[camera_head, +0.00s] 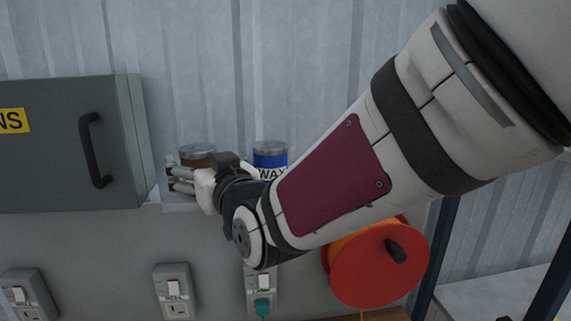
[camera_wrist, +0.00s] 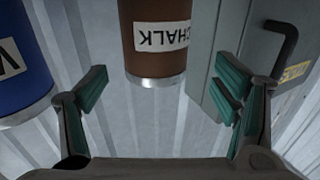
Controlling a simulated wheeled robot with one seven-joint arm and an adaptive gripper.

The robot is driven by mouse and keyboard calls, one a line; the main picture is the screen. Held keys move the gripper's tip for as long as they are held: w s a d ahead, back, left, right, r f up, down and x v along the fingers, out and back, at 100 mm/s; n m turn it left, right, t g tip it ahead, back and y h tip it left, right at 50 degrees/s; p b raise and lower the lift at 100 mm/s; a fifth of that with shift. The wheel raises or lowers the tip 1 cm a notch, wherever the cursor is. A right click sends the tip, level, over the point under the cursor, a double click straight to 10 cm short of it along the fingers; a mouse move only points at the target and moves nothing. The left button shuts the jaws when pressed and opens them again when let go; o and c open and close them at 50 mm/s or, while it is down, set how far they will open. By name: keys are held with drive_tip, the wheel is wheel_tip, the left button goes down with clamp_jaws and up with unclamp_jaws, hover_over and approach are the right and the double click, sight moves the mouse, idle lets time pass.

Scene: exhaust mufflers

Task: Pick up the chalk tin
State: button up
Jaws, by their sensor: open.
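The chalk tin (camera_wrist: 153,62) is a brown cylinder with a white CHALK label and a silver rim, seen at the top middle of the wrist view, where it appears upside down. In the head view the chalk tin (camera_head: 197,151) stands at the back of a small shelf, mostly hidden behind my gripper. My gripper (camera_wrist: 168,95) is open, its green-padded fingers on either side of the tin's line in the wrist view. Nothing is between the fingertips, and the tin appears just beyond them. In the head view my gripper (camera_head: 176,180) reaches left over the shelf.
A blue tin (camera_head: 270,154) with a partly hidden label stands right of the chalk tin. A grey cabinet (camera_head: 60,140) with a black handle (camera_head: 93,150) is close on the left. Wall sockets (camera_head: 173,290) and a red-orange cable reel (camera_head: 375,265) are below.

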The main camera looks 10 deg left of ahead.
drive_tip(key=shift+p+x, duration=0.65)
drive_tip(key=shift+x, duration=2.1)
drive_tip(key=shift+w+d+f, duration=0.1)
drive_tip(key=shift+w+d, duration=0.05)
drive_tip(key=shift+d, duration=0.05)
drive_tip(key=c, duration=1.5)
